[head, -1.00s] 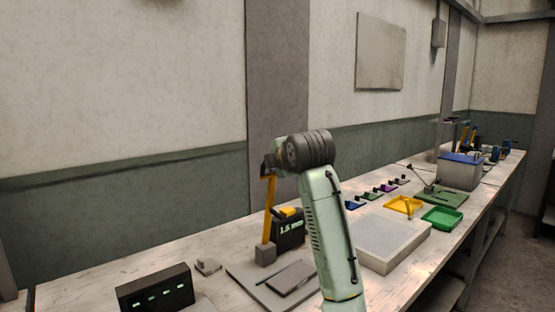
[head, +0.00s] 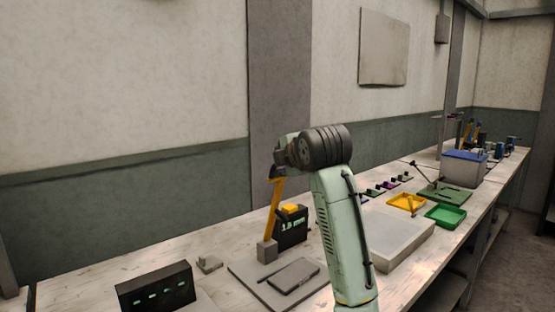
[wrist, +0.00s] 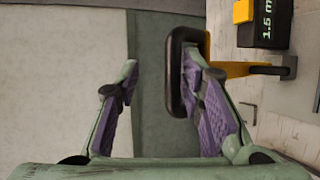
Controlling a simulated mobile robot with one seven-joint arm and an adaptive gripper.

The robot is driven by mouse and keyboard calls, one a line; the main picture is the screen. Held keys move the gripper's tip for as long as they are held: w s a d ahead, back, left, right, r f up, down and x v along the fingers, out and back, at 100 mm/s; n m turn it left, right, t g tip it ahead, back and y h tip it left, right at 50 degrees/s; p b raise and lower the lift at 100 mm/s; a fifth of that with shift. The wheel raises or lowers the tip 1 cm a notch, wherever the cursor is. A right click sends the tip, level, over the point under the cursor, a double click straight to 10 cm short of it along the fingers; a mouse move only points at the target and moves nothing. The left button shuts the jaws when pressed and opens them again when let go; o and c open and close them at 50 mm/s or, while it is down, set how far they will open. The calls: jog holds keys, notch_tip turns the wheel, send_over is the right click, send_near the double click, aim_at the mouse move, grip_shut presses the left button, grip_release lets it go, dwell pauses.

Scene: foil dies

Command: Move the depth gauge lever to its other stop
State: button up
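The depth gauge lever (head: 273,212) is a yellow bar rising from a grey block (head: 267,250), leaning slightly right in the head view. In the wrist view the yellow lever (wrist: 245,69) ends in a black rounded handle (wrist: 175,75). My gripper (wrist: 160,65) is open, its purple-padded fingers well apart. The right finger overlaps the handle and appears to touch it; the left finger is clear. In the head view my gripper (head: 279,160) is at the lever's top, partly hiding it. The dark gauge display (wrist: 266,22) beside the lever reads about 1.5 mm.
A grey base plate (head: 252,284) lies under the gauge. A black box with green lights (head: 156,288) stands left. A pale slab (head: 398,240), a yellow tray (head: 407,203) and a green tray (head: 446,216) lie to the right. The wall is behind the bench.

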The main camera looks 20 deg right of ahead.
jog(key=a+v, duration=0.1)
jog(key=v, duration=0.7)
jog(key=shift+r, duration=0.4)
jog(key=shift+s+a, duration=0.1)
jog(key=shift+a, duration=0.05)
jog(key=shift+f, duration=0.1)
